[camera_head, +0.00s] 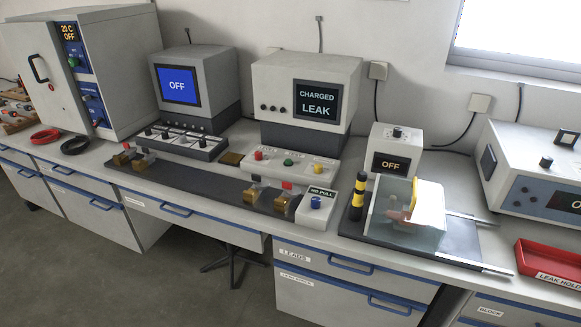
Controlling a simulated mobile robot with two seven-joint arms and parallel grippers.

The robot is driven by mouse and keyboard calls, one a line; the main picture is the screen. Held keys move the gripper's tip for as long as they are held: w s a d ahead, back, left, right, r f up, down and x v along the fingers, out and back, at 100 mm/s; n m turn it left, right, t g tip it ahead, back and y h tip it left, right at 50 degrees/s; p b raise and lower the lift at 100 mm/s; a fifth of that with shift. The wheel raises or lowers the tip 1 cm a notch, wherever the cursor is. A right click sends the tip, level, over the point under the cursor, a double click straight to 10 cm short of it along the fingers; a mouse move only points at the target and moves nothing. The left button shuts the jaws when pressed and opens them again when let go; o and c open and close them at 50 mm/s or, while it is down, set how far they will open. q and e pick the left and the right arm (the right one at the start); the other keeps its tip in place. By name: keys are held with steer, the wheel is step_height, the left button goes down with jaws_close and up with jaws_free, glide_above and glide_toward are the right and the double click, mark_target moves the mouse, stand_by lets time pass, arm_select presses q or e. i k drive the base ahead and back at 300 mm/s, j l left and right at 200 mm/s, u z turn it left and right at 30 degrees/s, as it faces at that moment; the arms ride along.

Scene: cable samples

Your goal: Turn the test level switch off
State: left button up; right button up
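No label reading "test level" is legible, so I cannot tell which control is that switch. A grey instrument (284,81) in the middle shows "CHARGED" and "LEAK" on its dark screen (318,101), with several small black knobs (275,107) beside it. Neither of my grippers is in view.
A blue-screen instrument (181,76) reading "OFF" and a large oven-like cabinet (95,60) stand left. A clear guard (403,222), a yellow-black post (356,199) and a red tray (548,265) stand right.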

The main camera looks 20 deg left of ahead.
mark_target(259, 154)
steer(key=i+j+u, duration=0.2)
steer(key=j, duration=0.25)
steer(key=i+j+u, duration=0.15)
steer(key=j, duration=0.25)
steer(key=i+j+u, duration=0.2)
steer(key=i+j, duration=0.15)
